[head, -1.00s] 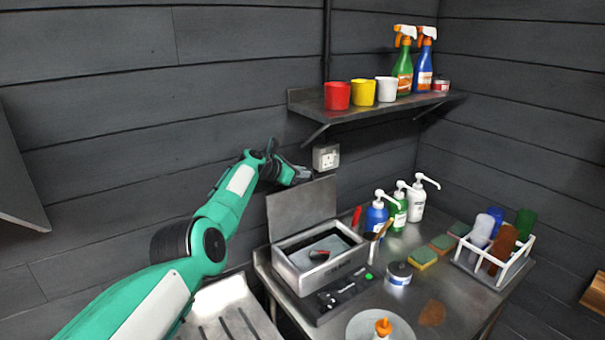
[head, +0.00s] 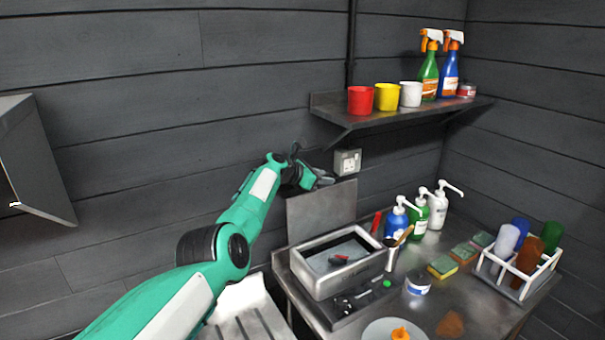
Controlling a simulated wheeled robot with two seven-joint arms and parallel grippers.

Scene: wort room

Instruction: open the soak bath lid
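The soak bath (head: 340,284) is a grey metal box on the steel counter. Its lid (head: 322,207) stands upright at the back, so the bath is open. Inside lies a small dark and red object (head: 339,260). My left gripper (head: 318,180) is behind or at the lid's top edge, near the wall. Its fingers are small and partly hidden, so I cannot tell whether they are open or touch the lid. My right gripper is out of view.
A shelf (head: 400,113) with cups and spray bottles hangs above. A wall socket (head: 347,162) is close to my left gripper. A ribbed drainer (head: 245,318) lies left.

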